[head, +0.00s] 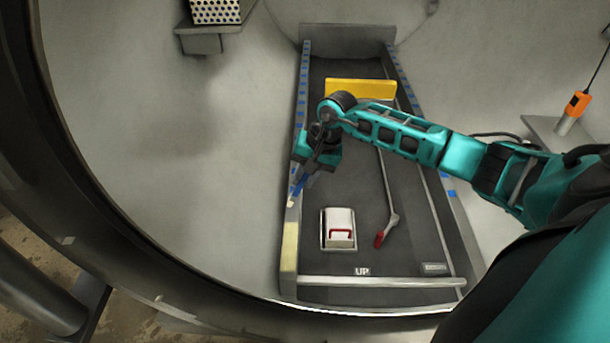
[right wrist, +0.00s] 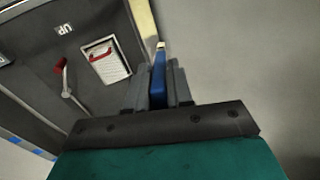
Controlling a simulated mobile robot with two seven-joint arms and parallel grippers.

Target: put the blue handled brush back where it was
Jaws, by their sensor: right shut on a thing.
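The blue handled brush (head: 298,188) is held in my right gripper (head: 308,171) above the left side rail of the dark tray (head: 345,275) inside the round chamber. Its pale end points down toward the front. In the right wrist view the blue handle (right wrist: 158,76) sits between the two grey fingers of my right gripper (right wrist: 158,90). I cannot tell whether the brush touches the rail. My left gripper is out of view.
A white box with a red handle (head: 339,233) and a red-ended rod (head: 388,228) lie on the tray. A yellow block (head: 360,89) is at the back. An orange device (head: 577,104) stands at right. A dotted block (head: 215,11) is on the upper left ledge.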

